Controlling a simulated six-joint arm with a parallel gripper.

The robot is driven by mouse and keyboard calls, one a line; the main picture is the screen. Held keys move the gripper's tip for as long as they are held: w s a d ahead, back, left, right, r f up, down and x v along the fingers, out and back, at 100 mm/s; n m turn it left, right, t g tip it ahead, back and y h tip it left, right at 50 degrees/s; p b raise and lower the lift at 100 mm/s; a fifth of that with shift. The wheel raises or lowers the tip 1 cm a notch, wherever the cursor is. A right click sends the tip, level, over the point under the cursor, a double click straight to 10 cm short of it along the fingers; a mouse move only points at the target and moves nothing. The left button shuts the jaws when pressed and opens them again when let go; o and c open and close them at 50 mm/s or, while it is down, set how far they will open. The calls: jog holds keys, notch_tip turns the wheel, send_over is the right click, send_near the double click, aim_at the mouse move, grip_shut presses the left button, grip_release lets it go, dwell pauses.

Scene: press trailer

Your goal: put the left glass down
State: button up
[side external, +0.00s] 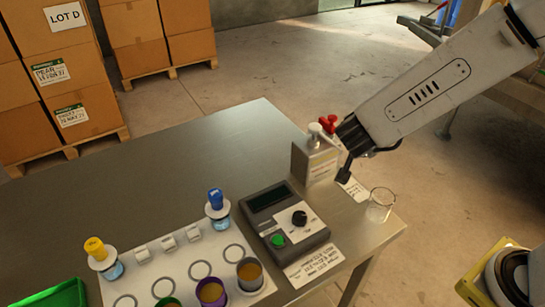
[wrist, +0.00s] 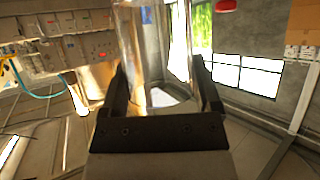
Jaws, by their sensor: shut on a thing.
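My gripper (wrist: 160,90) is shut on a clear glass (wrist: 155,45), which stands between its two black fingers in the wrist view. Its upper part runs out of the top of that view. In the side view my gripper (side external: 368,163) is above the table's right end. A clear glass (side external: 381,205) shows just below and right of the fingers, near the table corner, looking upright. I cannot tell from the side view whether this is the held glass, or whether its base touches the steel table (side external: 150,185).
A grey device (side external: 285,222) with a green button and black knob stands left of the glass. A pump bottle (side external: 316,155) and a red-topped item (side external: 328,124) stand behind. A white rack (side external: 190,265) holds cups and stoppered jars. The table's back left is clear.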

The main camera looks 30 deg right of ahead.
jog(key=w+d+r+n+t+y, duration=0.3)
jog(key=w+d+n, duration=0.15)
jog(key=w, duration=0.25)
jog(key=shift+d+f+n+t+y, duration=1)
jog(key=shift+d+f+n+y, duration=1.8)
jog(key=shift+d+n+y, duration=2)
jog(key=s+a+f+n+g+y, duration=0.1)
jog(key=s+f+n+g+y, duration=0.3)
jog(key=s, duration=0.3)
jog(key=s+a+f+n+g+y, duration=0.1)
jog(key=s+f+n+y, duration=0.3)
jog(key=s+f, duration=0.3)
jog(key=w+a, duration=0.9)
jog(key=a, duration=0.5)
jog(key=shift+a+r, duration=0.25)
jog(key=shift+r, duration=0.15)
jog(key=shift+w, duration=0.1)
